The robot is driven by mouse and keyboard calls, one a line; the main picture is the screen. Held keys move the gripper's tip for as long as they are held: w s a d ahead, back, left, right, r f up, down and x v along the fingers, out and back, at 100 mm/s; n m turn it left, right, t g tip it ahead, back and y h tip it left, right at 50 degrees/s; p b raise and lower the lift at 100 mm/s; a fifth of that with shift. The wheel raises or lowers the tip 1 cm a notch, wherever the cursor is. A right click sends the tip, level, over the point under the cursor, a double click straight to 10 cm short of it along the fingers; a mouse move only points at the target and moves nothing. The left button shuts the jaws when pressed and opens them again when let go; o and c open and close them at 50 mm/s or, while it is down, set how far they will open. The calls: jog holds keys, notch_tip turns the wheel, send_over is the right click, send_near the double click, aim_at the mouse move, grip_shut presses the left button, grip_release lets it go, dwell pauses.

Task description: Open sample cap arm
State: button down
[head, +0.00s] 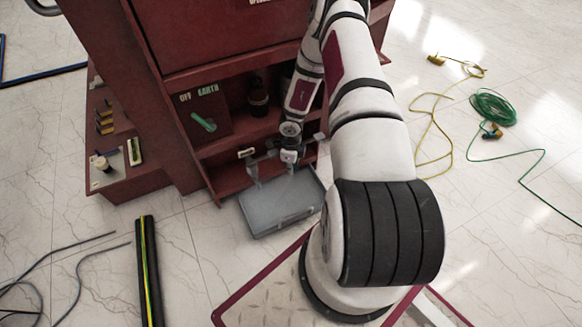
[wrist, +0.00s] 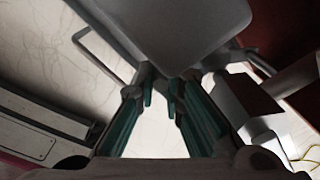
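I cannot pick out the sample cap arm for certain in either view. My gripper (head: 272,172) hangs at the foot of the dark red cabinet (head: 230,60), over a grey, flat, box-like thing (head: 285,215) on the floor. In the wrist view my gripper (wrist: 160,95) shows two teal-padded fingers with a clear gap and nothing between them. A smooth grey part with a rounded edge (wrist: 180,28) lies just beyond the fingertips. I cannot tell whether they touch it. A thin bent bar (wrist: 100,55) shows to its left.
The cabinet has a green handle (head: 204,122) below OFF and EARTH labels, and an open shelf with a dark bushing (head: 259,95). A dark tube with a yellow-green stripe (head: 149,270) lies at lower left. Green cable (head: 492,107) and yellow cable (head: 441,130) lie on the right floor.

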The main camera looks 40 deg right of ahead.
jog(key=shift+w+a+m+p, duration=0.3)
jog(key=shift+w+m+p, duration=0.05)
jog(key=shift+w, duration=0.2)
jog(key=shift+w+a+m+p, duration=0.25)
jog(key=shift+w+m+p, duration=0.1)
jog(key=shift+w, duration=0.15)
jog(key=c, duration=1.7)
grip_release()
jog(key=shift+o, duration=0.2)
notch_tip(320, 180, up, 12)
jog(key=shift+c, duration=0.3)
